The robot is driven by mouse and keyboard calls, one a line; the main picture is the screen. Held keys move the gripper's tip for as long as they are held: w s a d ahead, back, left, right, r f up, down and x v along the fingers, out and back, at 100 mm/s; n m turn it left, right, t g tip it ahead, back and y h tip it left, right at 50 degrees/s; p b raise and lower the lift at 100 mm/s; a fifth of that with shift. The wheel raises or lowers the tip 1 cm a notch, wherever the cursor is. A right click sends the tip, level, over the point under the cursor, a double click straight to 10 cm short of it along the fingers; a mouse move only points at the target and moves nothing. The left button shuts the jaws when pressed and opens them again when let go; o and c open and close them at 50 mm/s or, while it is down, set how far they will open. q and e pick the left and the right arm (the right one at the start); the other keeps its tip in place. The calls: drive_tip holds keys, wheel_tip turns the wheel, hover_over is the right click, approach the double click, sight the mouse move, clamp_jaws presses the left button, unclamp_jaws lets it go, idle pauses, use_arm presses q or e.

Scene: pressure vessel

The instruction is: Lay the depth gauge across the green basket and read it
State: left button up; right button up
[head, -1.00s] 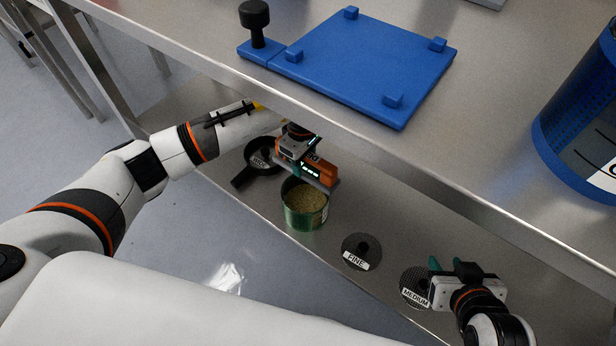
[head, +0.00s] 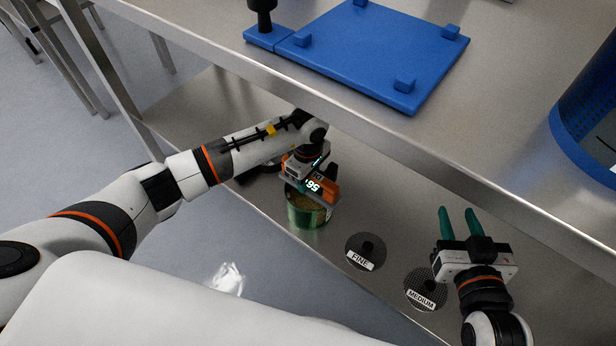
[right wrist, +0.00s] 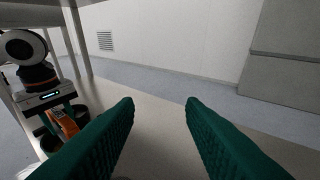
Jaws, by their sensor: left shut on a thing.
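The green basket (head: 303,214) stands on the lower shelf, with tan grainy contents partly showing. The orange depth gauge (head: 327,193), with a grey bar and a lit display, is over the basket's top. It appears to lie across the rim, but I cannot tell whether it touches. Its lit digits look like 95, too small to be sure. My left gripper (head: 305,175) is shut on the gauge from above. In the right wrist view the gauge (right wrist: 68,122) shows at the left edge. My right gripper (head: 459,212) is open and empty, above and right of the discs.
Mesh discs labelled FINE (head: 366,251) and MEDIUM (head: 425,291) lie on the lower shelf (head: 400,215). A dark round item is mostly hidden behind my left arm. The upper shelf overhangs, carrying a blue plate (head: 375,55) and a blue perforated container (head: 585,130).

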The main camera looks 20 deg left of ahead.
use_arm(q)
drive_tip(key=o, duration=1.1)
